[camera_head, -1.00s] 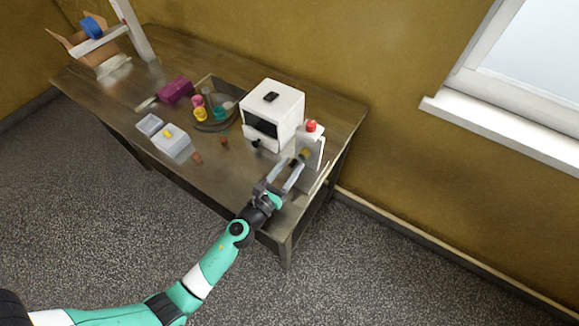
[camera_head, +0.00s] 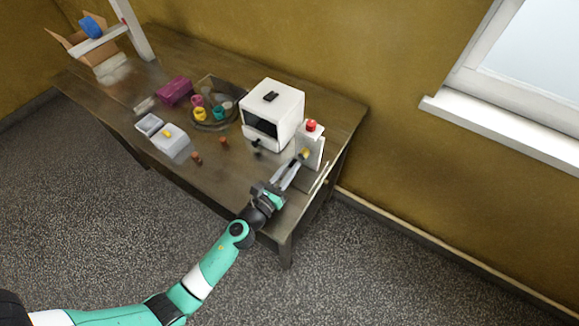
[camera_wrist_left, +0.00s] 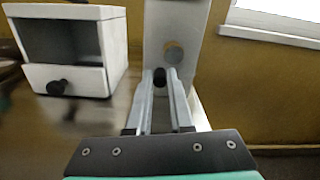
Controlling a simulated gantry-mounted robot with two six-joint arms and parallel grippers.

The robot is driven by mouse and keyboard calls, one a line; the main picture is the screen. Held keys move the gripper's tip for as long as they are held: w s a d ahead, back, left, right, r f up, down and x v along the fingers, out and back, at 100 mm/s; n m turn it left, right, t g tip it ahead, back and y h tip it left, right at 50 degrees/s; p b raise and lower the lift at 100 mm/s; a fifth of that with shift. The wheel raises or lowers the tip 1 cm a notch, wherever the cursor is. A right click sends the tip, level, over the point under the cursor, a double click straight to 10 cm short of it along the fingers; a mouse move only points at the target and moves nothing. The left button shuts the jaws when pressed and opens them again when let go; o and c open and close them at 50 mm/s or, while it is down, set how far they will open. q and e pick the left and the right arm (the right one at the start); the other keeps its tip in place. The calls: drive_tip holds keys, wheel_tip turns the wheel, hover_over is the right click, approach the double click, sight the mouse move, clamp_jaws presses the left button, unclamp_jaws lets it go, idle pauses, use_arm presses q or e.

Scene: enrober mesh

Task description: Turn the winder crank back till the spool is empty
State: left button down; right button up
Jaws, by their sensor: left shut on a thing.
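The winder looks to be the upright white block (camera_head: 317,154) near the right end of the table, with a red top piece (camera_head: 311,126). A round brass-coloured hub (camera_wrist_left: 174,52) shows on its face in the left wrist view. A small dark crank knob (camera_wrist_left: 159,77) sits just below and left of the hub. My left gripper (camera_head: 299,161) is at the block's near face; in the left wrist view its fingers (camera_wrist_left: 160,82) are closed around the knob. I cannot make out thread on a spool. My right gripper is not in view.
A white box-shaped unit (camera_head: 277,98) with a dark opening stands left of the winder. A dark tray (camera_head: 226,117) with coloured pots, a purple box (camera_head: 174,91) and a grey box (camera_head: 170,141) lie further left. An open cardboard box (camera_head: 64,44) is at the far left.

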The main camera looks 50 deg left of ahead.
sight(309, 163)
use_arm(q)
drive_tip(key=n, duration=0.2)
drive_tip(key=d+n+b, duration=0.1)
drive_tip(key=n, duration=0.2)
drive_tip(key=shift+w+d+f+n, duration=0.15)
drive_tip(key=shift+w+f+n, duration=0.05)
drive_tip(key=shift+f+n, duration=0.2)
drive_tip(key=n+b, duration=0.1)
drive_tip(key=n, duration=0.1)
drive_tip(key=d+n+b, duration=0.1)
drive_tip(key=n, duration=0.2)
drive_tip(key=shift+w+d+r, duration=0.15)
drive_tip(key=n, duration=0.2)
drive_tip(key=n+b, duration=0.1)
drive_tip(key=n, duration=0.1)
drive_tip(key=d+r+n, duration=0.1)
drive_tip(key=n, duration=0.1)
drive_tip(key=shift+w+d+n+b, duration=0.1)
drive_tip(key=shift+w+n+b, duration=0.05)
drive_tip(key=shift+n+b, duration=0.25)
drive_tip(key=n, duration=0.2)
drive_tip(key=r+n+b, duration=0.1)
drive_tip(key=n, duration=0.2)
drive_tip(key=shift+d+r, duration=0.15)
drive_tip(key=shift+d, duration=0.05)
drive_tip(key=shift+n, duration=0.3)
drive_tip(key=c, duration=0.8)
unclamp_jaws()
